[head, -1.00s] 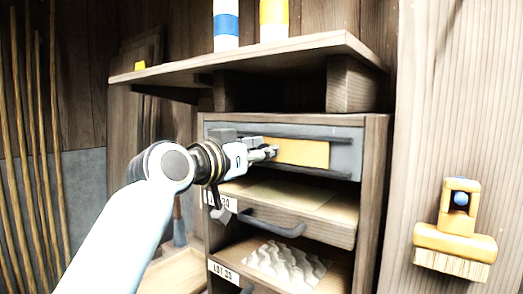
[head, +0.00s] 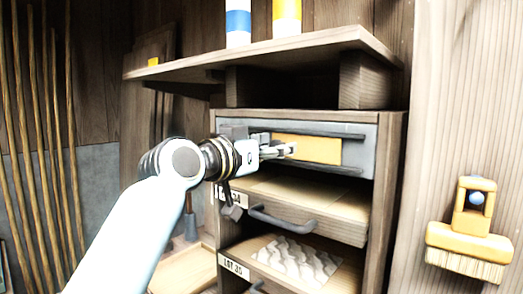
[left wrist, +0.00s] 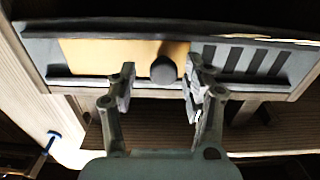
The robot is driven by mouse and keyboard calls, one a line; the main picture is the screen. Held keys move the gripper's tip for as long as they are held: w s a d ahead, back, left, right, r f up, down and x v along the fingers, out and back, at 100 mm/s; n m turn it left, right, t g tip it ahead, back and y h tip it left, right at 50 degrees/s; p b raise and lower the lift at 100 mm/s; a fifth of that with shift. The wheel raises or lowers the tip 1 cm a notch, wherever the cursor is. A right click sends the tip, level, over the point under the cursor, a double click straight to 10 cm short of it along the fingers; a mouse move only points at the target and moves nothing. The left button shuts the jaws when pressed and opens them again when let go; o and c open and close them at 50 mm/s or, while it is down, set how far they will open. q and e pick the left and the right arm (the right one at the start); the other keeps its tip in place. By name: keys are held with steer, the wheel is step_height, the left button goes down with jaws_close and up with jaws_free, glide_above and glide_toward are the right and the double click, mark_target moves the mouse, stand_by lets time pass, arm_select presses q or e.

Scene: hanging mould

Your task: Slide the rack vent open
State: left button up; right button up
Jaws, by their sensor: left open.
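The rack vent is a grey panel (head: 358,150) between two dark rails at the top of the rack. Its yellow sliding plate (head: 318,149) also shows in the left wrist view (left wrist: 100,55), beside a row of dark slots (left wrist: 245,60). A dark round knob (left wrist: 163,69) stands on the plate near the slots. My left gripper (head: 290,150) is in front of the vent and hides part of it. In the left wrist view its open fingers (left wrist: 160,82) are on either side of the knob, with gaps; whether the tips reach its depth is unclear. My right gripper is not in view.
Below the vent are wooden drawers with a dark handle (head: 283,222) and a white rippled mould (head: 298,258). A shelf (head: 255,64) juts out above, bearing two banded cylinders. A brush (head: 470,235) hangs at right; poles (head: 42,150) lean at left.

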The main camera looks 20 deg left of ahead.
arm_select(q)
steer(key=v, duration=1.1)
steer(key=shift+s, duration=0.35)
